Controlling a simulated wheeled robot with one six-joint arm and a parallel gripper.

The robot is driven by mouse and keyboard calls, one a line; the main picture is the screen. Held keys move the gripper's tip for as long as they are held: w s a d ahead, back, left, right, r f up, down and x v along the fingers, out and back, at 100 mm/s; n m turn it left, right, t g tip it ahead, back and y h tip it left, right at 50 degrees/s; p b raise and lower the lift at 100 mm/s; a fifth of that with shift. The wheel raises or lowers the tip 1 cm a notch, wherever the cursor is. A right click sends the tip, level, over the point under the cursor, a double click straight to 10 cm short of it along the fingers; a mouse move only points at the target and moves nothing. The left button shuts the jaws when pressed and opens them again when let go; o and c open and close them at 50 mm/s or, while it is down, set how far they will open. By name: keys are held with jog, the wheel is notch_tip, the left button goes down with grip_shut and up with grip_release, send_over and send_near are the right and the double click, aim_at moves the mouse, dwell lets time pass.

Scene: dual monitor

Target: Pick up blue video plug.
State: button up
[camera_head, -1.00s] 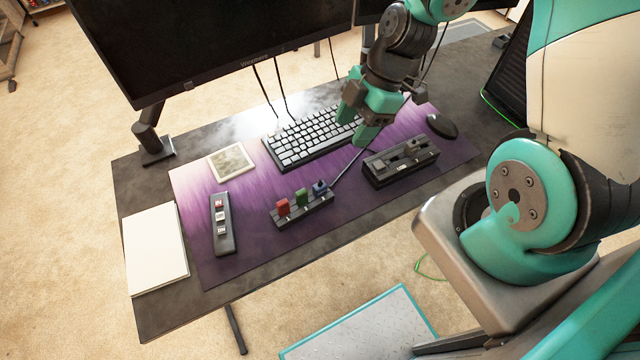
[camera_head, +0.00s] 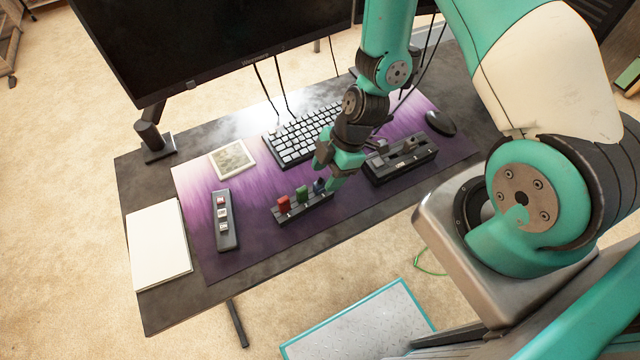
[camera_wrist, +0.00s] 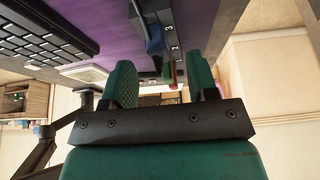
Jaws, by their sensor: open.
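The blue video plug (camera_head: 318,186) stands at the right end of a dark rack (camera_head: 290,213) on the purple mat. A red plug (camera_head: 284,203) and a green plug (camera_head: 302,193) stand to its left in the same rack. My gripper (camera_head: 328,182) is open and low beside the blue plug, partly covering it in the head view. In the wrist view the blue plug (camera_wrist: 155,42) lies ahead of my gripper (camera_wrist: 165,85), roughly in line with the gap between the fingers. Whether a finger touches it cannot be told.
A dark dock (camera_head: 400,163) stands right of my gripper. A keyboard (camera_head: 303,135) lies behind it. A strip with labelled keys (camera_head: 226,238), a framed picture (camera_head: 232,160) and a white pad (camera_head: 158,245) lie left. A mouse (camera_head: 441,123) is far right. Monitors stand behind.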

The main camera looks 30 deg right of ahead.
jog(key=x, duration=0.4)
jog(key=shift+w+a+p, duration=0.1)
jog(key=shift+p, duration=0.3)
jog(key=shift+c, duration=0.4)
grip_shut()
jog(key=shift+r, duration=0.15)
notch_tip(320, 180, up, 19)
jog(key=b, duration=0.1)
notch_tip(320, 180, up, 5)
jog(key=p, duration=0.4)
send_over(320, 182)
jog(key=shift+r, duration=0.25)
